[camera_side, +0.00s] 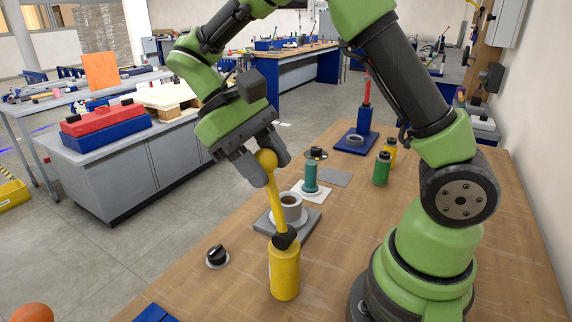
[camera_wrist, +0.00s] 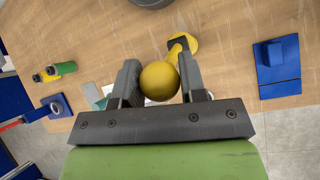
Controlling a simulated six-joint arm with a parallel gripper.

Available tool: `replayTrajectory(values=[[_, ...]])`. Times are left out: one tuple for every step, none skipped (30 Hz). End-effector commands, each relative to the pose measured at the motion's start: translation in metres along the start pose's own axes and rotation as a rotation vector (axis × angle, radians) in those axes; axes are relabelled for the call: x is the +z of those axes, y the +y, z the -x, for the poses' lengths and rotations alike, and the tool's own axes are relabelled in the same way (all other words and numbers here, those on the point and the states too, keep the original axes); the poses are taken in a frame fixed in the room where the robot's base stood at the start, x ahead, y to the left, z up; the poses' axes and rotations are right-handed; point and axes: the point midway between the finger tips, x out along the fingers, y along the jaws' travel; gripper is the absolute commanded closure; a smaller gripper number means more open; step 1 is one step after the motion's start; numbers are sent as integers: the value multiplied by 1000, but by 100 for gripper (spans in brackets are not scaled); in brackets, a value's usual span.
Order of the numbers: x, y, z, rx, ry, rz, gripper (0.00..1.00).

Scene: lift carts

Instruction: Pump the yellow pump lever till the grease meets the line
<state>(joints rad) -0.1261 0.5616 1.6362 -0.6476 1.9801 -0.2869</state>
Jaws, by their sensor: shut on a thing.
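The yellow pump (camera_side: 284,272) stands on the wooden table near the front. Its yellow lever (camera_side: 274,196) rises from a dark pivot and leans up and to the left, ending in a round yellow knob. My gripper (camera_side: 264,168) is shut on the knob. In the wrist view the knob (camera_wrist: 159,81) sits between the two fingers of my gripper (camera_wrist: 160,84), with the pump body (camera_wrist: 187,42) beyond it. A grey cup (camera_side: 291,207) with dark brown contents stands on a grey plate behind the lever. I cannot make out a line or the grease level.
A teal cylinder (camera_side: 310,177) stands on a white sheet behind the cup. Green bottle (camera_side: 382,168), yellow bottle (camera_side: 390,149) and a blue stand with a red piece (camera_side: 364,117) are farther back. A black knob (camera_side: 217,256) is left of the pump. A blue block (camera_wrist: 276,55) is right in the wrist view.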

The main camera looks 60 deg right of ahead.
Motion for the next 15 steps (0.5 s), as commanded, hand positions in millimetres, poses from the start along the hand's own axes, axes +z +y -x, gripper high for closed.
replayTrajectory(values=[[-6,-1,2,1,8,3,100],[-9,-2,4,1,9,3,100],[-12,-2,5,1,10,2,100],[-15,-3,6,0,11,2,100],[-17,-4,7,0,11,2,100],[-20,-4,8,0,10,3,100],[-22,-5,8,0,12,3,100],[-24,-5,9,0,13,4,100],[-26,-6,9,0,12,4,100],[-27,-6,10,0,13,3,100],[-28,-7,10,0,13,3,100],[-30,-7,11,0,13,3,100],[-31,-8,11,-1,13,3,100],[-32,-8,11,-1,13,3,100],[-33,-8,11,-1,13,3,100]])
